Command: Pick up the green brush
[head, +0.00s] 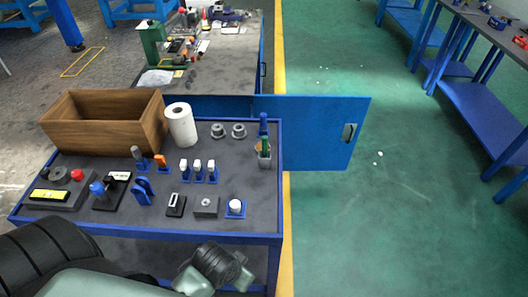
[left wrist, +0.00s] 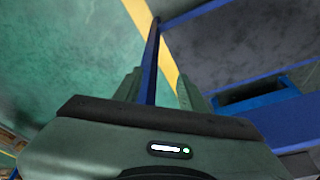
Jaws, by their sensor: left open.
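A grey cup (head: 264,161) stands at the right end of the blue-framed workbench in the head view. A green item (head: 264,146), which looks like the green brush, stands upright in it with a taller blue-handled item (head: 263,124). My left gripper (left wrist: 158,88) shows in the left wrist view with its two green fingers apart and nothing held between them. The blue edge of a bench shows beyond the fingers. The brush is not seen in the left wrist view. My right gripper is in neither view.
The workbench (head: 150,215) also holds a wooden box (head: 100,135), a paper roll (head: 181,126), white-capped bottles in a blue holder (head: 198,178) and a small blue stand (head: 235,208). An open blue cabinet door (head: 315,130) stands behind the cup. Green floor (head: 400,220) on the right is clear.

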